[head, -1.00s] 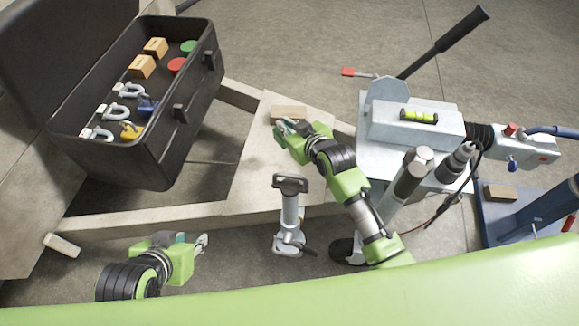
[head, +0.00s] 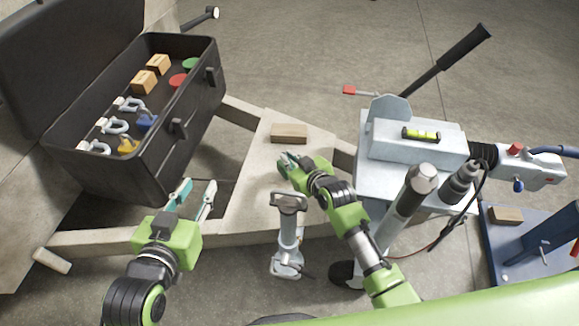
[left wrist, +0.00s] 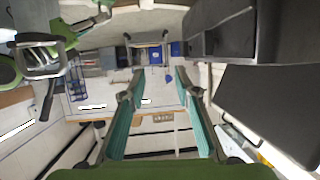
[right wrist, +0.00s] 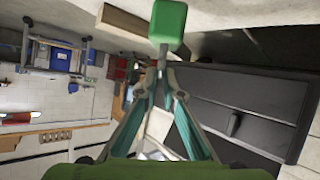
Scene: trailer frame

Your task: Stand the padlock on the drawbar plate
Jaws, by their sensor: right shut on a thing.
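A padlock with a green block body (right wrist: 171,20) and a thin grey shackle shows in the right wrist view, just beyond my right fingertips. My right gripper (right wrist: 160,78) is shut on its shackle. In the head view my right gripper (head: 285,162) is over the pale drawbar plate (head: 250,190), on the near side of a wooden block. The padlock cannot be clearly made out there, nor whether it touches the plate. My left gripper (head: 196,190) is open and empty, in front of the toolbox; its spread fingers show in the left wrist view (left wrist: 158,82).
The open black toolbox (head: 180,160) holds shackles, small boxes and coloured pieces. The wooden block (head: 289,133) lies on the plate. A jack stand (head: 288,235) stands in front. The grey coupling housing (head: 415,140) with its lever (head: 450,60) is to the right.

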